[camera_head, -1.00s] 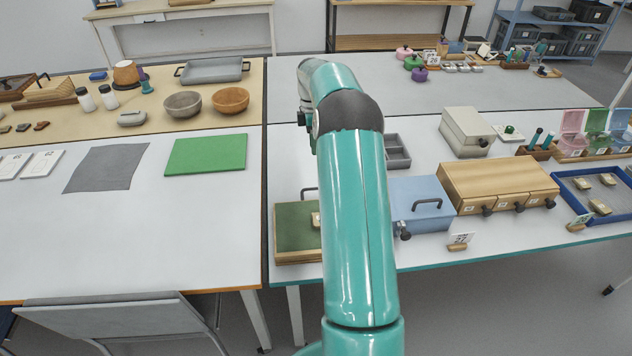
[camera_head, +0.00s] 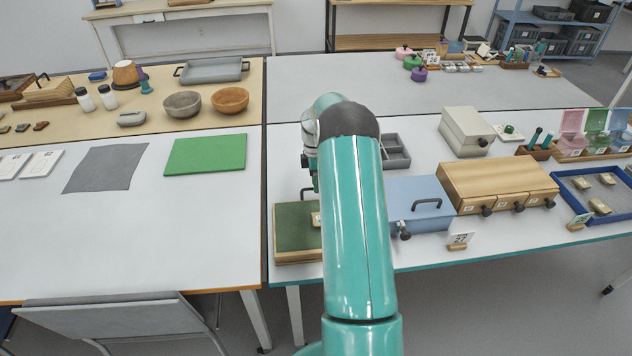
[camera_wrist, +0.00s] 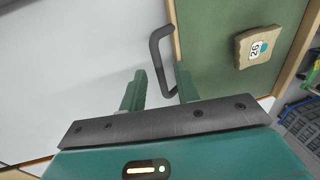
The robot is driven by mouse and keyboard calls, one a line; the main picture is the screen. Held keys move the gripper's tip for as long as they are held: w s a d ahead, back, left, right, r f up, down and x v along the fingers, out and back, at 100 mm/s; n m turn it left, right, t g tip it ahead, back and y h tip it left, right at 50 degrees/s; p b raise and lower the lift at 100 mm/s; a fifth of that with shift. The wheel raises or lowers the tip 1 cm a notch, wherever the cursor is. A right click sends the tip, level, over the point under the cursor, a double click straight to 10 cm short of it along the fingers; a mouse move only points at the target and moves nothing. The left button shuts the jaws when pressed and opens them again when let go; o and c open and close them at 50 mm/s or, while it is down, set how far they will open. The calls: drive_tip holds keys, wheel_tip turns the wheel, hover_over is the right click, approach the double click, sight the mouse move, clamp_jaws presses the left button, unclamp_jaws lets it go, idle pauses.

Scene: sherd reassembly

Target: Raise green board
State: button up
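The green board (camera_head: 293,226) lies flat in a wooden frame at the front left of the right table; it also shows in the wrist view (camera_wrist: 215,50). A dark bar handle (camera_wrist: 157,48) stands at its edge and shows beside my arm in the head view (camera_head: 306,192). A tan sherd (camera_wrist: 257,46) marked 26 with a blue dot lies on the board. My gripper (camera_wrist: 158,82) is open, its two green fingers apart, with the handle just ahead of and between their tips. I cannot tell whether they touch it. My arm hides part of the board in the head view.
A blue box (camera_head: 420,205) with a handle and a wooden drawer unit (camera_head: 497,183) stand right of the board. A grey divided tray (camera_head: 396,150) is behind. A flat green mat (camera_head: 206,154) lies on the left table, where the front is clear.

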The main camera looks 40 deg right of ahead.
clamp_jaws()
drive_tip(key=shift+r, duration=0.1)
idle(0.3)
drive_tip(key=shift+s+a+r+t+h, duration=0.15)
drive_tip(key=shift+r+t, duration=0.1)
drive_tip(key=shift+r, duration=0.3)
drive_tip(key=shift+s+r+t+h, duration=0.15)
drive_tip(key=shift+r+t, duration=0.1)
drive_tip(key=shift+r, duration=0.3)
drive_tip(key=s+a+r+t+h, duration=0.2)
drive_tip(key=s+a+r+t, duration=0.2)
drive_tip(key=r, duration=0.7)
drive_tip(key=s, duration=0.2)
drive_tip(key=shift+s+a+r+h, duration=0.25)
drive_tip(key=shift+s+a+h, duration=0.05)
drive_tip(key=shift+h, duration=0.1)
drive_tip(key=shift+s, duration=0.1)
